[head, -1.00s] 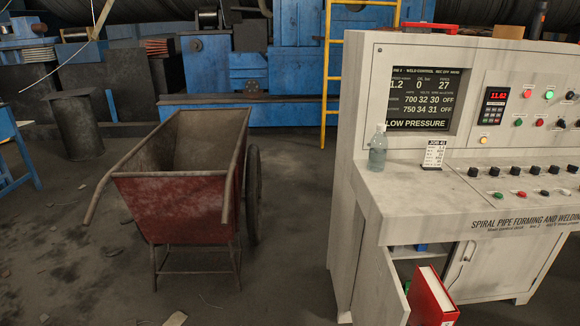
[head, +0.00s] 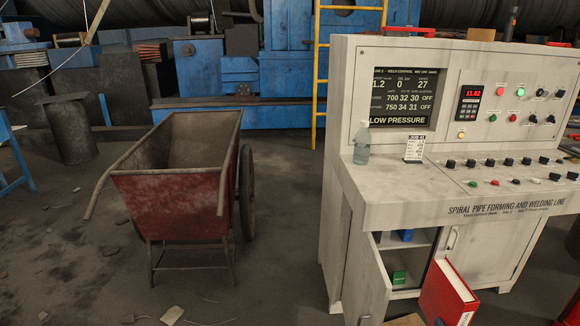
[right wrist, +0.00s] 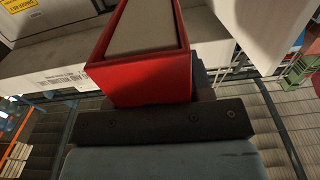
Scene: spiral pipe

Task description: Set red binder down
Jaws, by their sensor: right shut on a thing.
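The red binder (head: 449,293) shows at the bottom of the head view, in front of the desk's open cabinet, with its pale page edges facing up. In the right wrist view the binder (right wrist: 140,88) stands up from the jaws of my right gripper (right wrist: 165,125), which is shut on it. In the head view only a small dark bit of the right gripper (head: 438,321) shows at the binder's lower edge. What lies under the binder is hidden. My left gripper is not in view.
The grey control desk (head: 400,208) carries a clear bottle (head: 362,146) and a small job card (head: 415,148). Its cabinet door (head: 372,285) stands open, with a green box (head: 398,277) inside. A rusty red cart (head: 170,205) stands left, with open floor between.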

